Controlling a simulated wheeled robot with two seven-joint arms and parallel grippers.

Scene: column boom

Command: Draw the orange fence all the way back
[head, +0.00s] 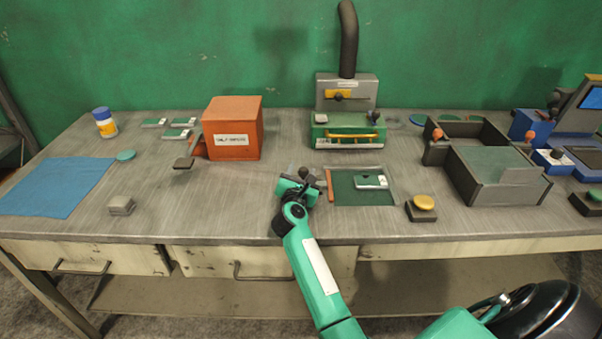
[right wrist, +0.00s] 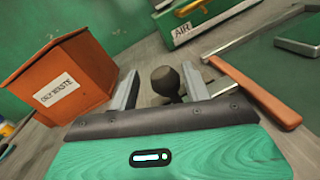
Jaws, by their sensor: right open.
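The orange fence (head: 329,186) is a thin upright bar along the left edge of a recessed green bed (head: 345,196) on the bench. In the right wrist view the fence (right wrist: 258,93) runs diagonally, just right of my jaws. My right gripper (head: 303,178) is open, left of the fence and apart from it. A dark round knob (right wrist: 167,82) stands between its two fingers, with a gap on each side. Whether this knob joins the fence is hidden. A grey-and-green card (head: 370,182) lies on the bed. My left gripper is out of view.
An orange waste box (head: 232,130) stands to the left, with a green-and-grey press (head: 347,120) behind the bed. A yellow button (head: 424,202) and dark bin (head: 497,180) are to the right. A blue cloth (head: 60,187) lies far left. Bench between cloth and gripper is mostly clear.

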